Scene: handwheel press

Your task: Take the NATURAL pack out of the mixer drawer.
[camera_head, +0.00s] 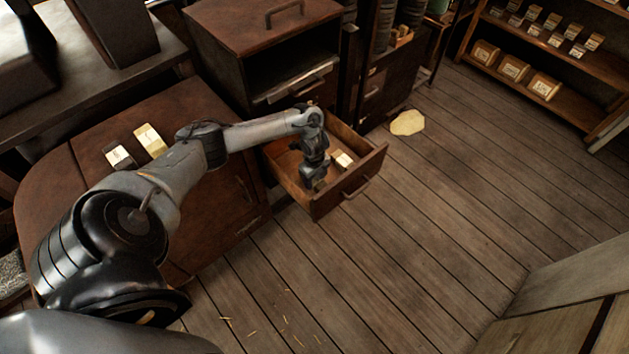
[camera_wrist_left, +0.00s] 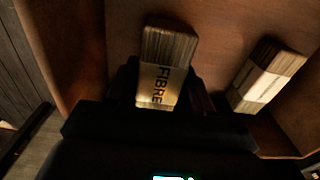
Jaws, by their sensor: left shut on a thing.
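The mixer drawer (camera_head: 372,170) is pulled open, and my left gripper (camera_head: 316,183) reaches down into it. In the left wrist view, my gripper is shut on a striped pack with a pale band (camera_wrist_left: 158,85). I cannot tell whether this pack touches the drawer floor. A second banded pack (camera_wrist_left: 268,75) lies to its right in the drawer, apart from it. Its print is too dark to read. It also shows in the head view (camera_head: 342,160), right of the gripper. My right gripper is not in view.
Two packs, one dark and white (camera_head: 119,157) and one cream (camera_head: 150,141), lie on the wooden cabinet top (camera_head: 85,205) at left. An open-fronted cabinet (camera_head: 262,40) stands behind the drawer. Shelves with several packs (camera_head: 560,60) stand far right. The plank floor (camera_head: 440,220) is mostly clear.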

